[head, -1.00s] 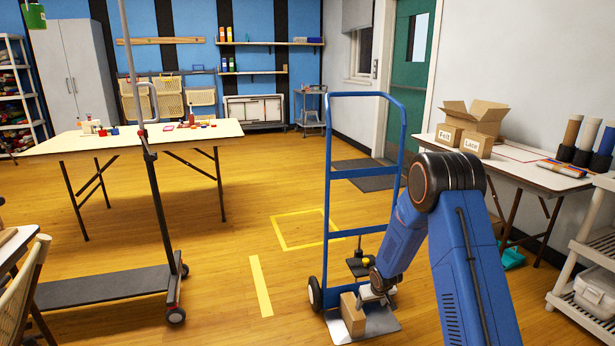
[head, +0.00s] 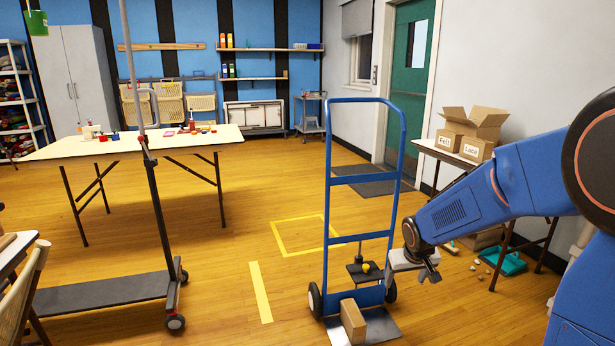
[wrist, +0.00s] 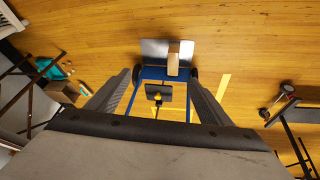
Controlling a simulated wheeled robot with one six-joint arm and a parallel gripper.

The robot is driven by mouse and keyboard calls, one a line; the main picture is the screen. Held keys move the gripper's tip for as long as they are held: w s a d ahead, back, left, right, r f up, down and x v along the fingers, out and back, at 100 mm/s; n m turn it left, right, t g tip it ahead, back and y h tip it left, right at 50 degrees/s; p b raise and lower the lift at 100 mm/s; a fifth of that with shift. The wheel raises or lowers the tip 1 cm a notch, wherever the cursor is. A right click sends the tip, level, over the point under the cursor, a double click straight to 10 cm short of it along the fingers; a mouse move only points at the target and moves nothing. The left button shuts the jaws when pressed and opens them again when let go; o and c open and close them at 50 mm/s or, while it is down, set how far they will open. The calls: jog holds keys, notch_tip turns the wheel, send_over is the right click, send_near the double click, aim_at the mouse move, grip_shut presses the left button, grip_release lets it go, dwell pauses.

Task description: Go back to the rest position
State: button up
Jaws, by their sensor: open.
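My gripper (head: 430,274) is open and empty in the head view, to the right of the blue hand truck (head: 364,180) and above its toe plate. In the wrist view my gripper's two fingers (wrist: 165,95) are spread wide with nothing between them except the distant hand truck below. A brown cardboard box (head: 353,322) stands on the hand truck's metal toe plate (head: 378,328), apart from my gripper. The box also shows in the wrist view (wrist: 173,64) on the plate.
A table with the Felt and Lace boxes (head: 470,150) stands at the right, a teal dustpan (head: 505,262) under it. Yellow tape (head: 261,292) marks clear floor.

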jog(key=s+r, duration=0.5)
jog(key=s, duration=0.4)
jog(key=s+r, duration=0.5)
jog(key=s, duration=0.4)
jog(key=s+r+m, duration=0.1)
jog(key=s+r, duration=0.1)
jog(key=s, duration=1.5)
jog(key=shift+a+y, duration=0.2)
jog(key=shift+y, duration=0.2)
